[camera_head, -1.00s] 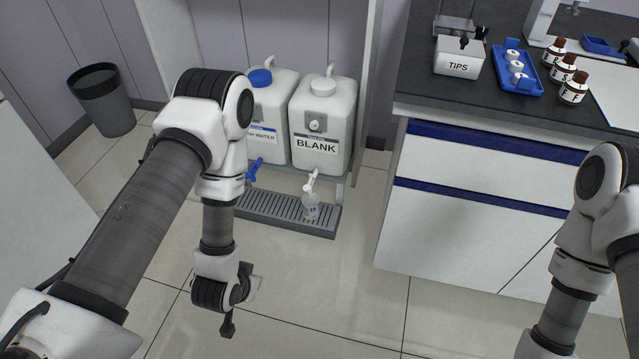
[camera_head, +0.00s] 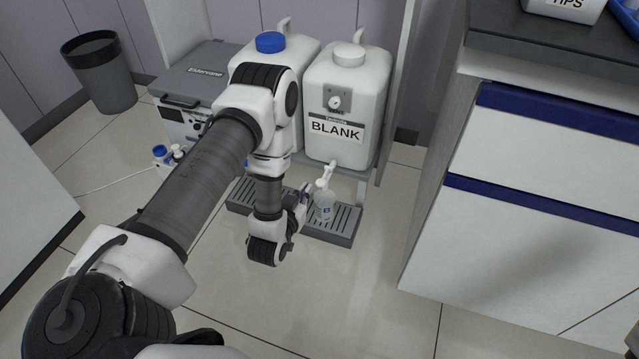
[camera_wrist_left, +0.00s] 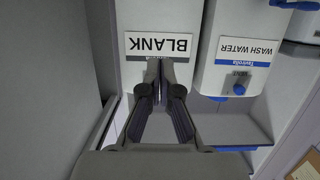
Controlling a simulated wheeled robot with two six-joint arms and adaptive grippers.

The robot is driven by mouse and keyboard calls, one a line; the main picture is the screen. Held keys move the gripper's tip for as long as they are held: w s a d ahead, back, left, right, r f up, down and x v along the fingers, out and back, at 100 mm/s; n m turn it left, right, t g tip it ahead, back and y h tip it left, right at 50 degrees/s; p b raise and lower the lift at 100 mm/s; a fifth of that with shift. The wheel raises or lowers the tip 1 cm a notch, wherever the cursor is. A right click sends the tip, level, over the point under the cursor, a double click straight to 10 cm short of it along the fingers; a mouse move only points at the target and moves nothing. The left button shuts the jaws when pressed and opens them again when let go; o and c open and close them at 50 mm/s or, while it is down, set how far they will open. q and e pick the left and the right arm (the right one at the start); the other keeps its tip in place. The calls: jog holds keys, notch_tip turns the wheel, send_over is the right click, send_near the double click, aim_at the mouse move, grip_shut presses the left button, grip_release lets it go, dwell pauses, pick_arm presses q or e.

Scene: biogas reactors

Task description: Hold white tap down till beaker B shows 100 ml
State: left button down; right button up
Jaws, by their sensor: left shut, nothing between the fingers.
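The white tap (camera_head: 325,177) sticks out below the white container labelled BLANK (camera_head: 350,98). A small clear beaker (camera_head: 325,208) with a blue mark stands under the tap on the grey drip tray (camera_head: 346,237); its level is too small to read. My left gripper (camera_head: 304,194) is shut and empty, just left of the beaker and tap; I cannot tell whether it touches either. In the left wrist view the closed fingertips (camera_wrist_left: 163,66) point at the BLANK label (camera_wrist_left: 158,46), and the tap and beaker are hidden.
A grey boxed device (camera_head: 195,75) is at the left. A counter (camera_head: 515,190) with drawers stands at the right. A dark bin (camera_head: 100,75) is at the back left.

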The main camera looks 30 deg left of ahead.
pick_arm(q)
jog(key=b, duration=0.5)
send_over(323, 178)
jog(key=s, duration=0.4)
notch_tip(323, 178, down, 3)
jog(key=f, duration=0.1)
jog(key=f+b, duration=0.2)
jog(key=shift+w+d+f, duration=0.2)
jog(key=shift+d+f, duration=0.05)
jog(key=shift+d, duration=0.05)
